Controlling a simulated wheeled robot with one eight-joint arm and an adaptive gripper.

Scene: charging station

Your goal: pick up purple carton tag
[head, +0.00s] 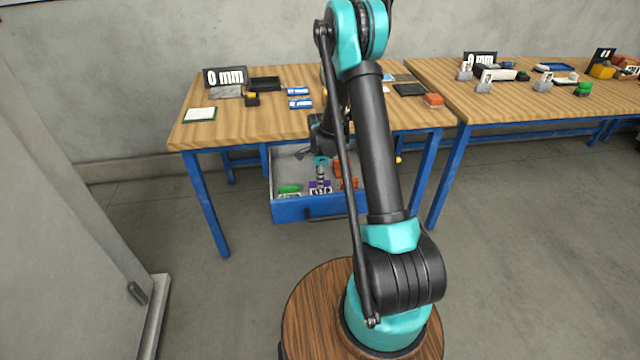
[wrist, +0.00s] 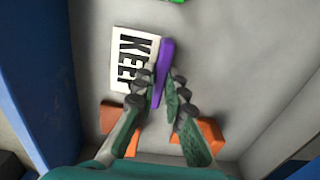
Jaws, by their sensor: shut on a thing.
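The purple carton tag (wrist: 166,58) shows in the wrist view as a narrow purple strip seen nearly edge-on. My gripper (wrist: 161,84) is shut on its near end, with a finger on each side. The far end sticks out beyond the fingertips. In the head view the purple tag (head: 320,184) is small, inside the open blue drawer (head: 290,210), and my gripper (head: 321,172) is just above it, pointing down. I cannot tell whether the tag touches the drawer floor.
A white card reading "KEEP" (wrist: 124,58) lies beside the tag. Orange pieces (wrist: 203,141) lie near my fingers, and a green piece (head: 289,188) is left of the tag in the drawer. The drawer walls are close around. The wooden tabletop (head: 225,131) overhangs behind.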

